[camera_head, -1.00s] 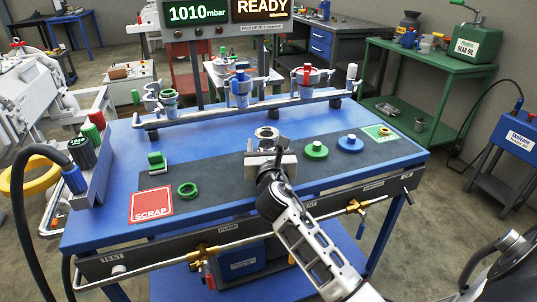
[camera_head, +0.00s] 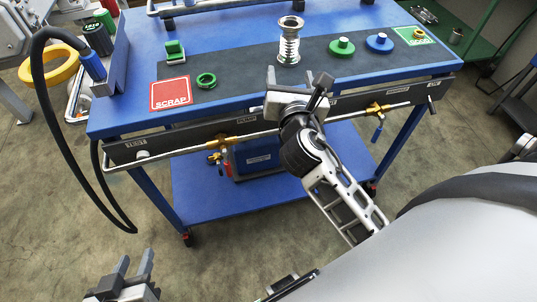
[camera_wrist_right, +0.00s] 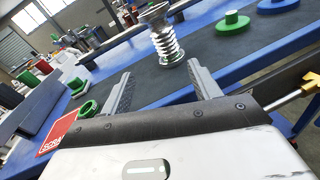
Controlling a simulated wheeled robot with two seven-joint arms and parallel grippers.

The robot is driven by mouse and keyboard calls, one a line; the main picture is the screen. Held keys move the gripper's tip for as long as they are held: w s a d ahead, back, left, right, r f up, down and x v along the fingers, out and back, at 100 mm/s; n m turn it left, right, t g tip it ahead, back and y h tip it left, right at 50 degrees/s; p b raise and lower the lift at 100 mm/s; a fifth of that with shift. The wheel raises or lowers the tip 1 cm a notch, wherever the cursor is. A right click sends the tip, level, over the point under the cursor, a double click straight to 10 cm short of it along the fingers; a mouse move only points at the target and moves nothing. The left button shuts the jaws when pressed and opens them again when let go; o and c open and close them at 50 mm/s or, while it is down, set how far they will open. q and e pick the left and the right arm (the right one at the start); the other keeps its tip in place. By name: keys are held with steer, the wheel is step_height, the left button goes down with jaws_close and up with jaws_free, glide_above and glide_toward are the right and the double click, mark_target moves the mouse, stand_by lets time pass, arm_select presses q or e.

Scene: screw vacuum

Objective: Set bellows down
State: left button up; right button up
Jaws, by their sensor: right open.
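The silver metal bellows (camera_head: 290,42) stands upright on the dark mat of the blue bench. It also shows upright in the right wrist view (camera_wrist_right: 165,40), beyond the fingers. My right gripper (camera_head: 296,84) is open and empty at the bench's front edge, apart from the bellows and on the near side of it. Its two fingers also show in the right wrist view (camera_wrist_right: 158,85) with a wide gap. My left gripper (camera_head: 134,268) is at the bottom left, away from the bench, its fingers apart with nothing between them.
On the mat (camera_head: 240,75) are a red SCRAP square (camera_head: 170,94), a green ring (camera_head: 206,80), a green block (camera_head: 175,51), a green knobbed disc (camera_head: 342,47) and a blue one (camera_head: 379,43). A yellow ring (camera_head: 52,66) and a black hose (camera_head: 75,165) are at left.

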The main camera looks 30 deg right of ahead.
steer(key=s+a+f+m+g+y, duration=0.4)
steer(key=s+a+f+m+y, duration=0.7)
steer(key=m, duration=1.6)
steer(key=s+a+f, duration=0.3)
steer(key=s+f, duration=0.1)
steer(key=shift+a, duration=0.25)
